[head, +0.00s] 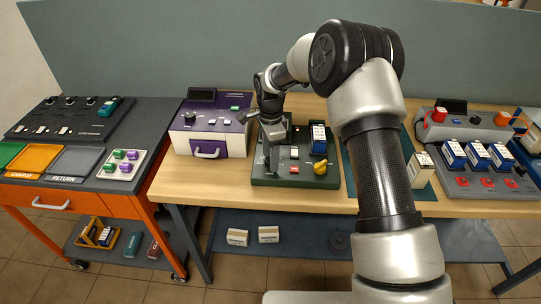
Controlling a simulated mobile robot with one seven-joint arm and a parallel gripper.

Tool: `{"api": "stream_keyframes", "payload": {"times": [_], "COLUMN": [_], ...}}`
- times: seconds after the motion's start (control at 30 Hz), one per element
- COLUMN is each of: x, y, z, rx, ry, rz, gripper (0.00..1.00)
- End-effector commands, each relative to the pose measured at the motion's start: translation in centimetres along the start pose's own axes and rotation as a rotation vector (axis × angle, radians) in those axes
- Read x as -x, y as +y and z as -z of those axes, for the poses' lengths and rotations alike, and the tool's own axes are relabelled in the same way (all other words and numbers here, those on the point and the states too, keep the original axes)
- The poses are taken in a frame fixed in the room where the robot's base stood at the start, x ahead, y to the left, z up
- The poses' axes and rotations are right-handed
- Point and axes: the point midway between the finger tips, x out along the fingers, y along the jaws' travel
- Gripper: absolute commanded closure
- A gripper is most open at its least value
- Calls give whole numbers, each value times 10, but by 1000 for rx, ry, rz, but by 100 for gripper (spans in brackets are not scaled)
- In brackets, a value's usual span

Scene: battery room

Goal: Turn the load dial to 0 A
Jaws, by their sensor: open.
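A dark green test unit (263,178) sits on the wooden bench in the middle of the head view. A blue-and-white battery (318,139) stands upright at its back right. A yellow knob (320,168) is at its right front, with small red and white buttons to its left. I cannot read the labels, so I cannot tell for sure which control is the load dial. My gripper (271,168) points down over the left part of the green unit, left of the yellow knob and apart from it. It is open. It hides part of the unit's left side.
A purple-and-white box (212,140) with a black knob stands close left of the green unit. My arm covers the bench to the right. A grey charger (470,128) and several batteries stand further right. An orange cart (105,203) is at the left.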

Motion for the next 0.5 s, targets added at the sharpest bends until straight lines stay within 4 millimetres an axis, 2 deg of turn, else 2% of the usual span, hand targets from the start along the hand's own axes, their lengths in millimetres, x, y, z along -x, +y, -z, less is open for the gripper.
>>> {"api": "stream_keyframes", "payload": {"times": [0.1,0.33,0.5], "x": [0,0,0], "y": [0,0,0], "z": [0,0,0], "rx": [0,0,5], "ry": [0,0,0], "rz": [0,-1,-1], "gripper": [52,91,93]}}
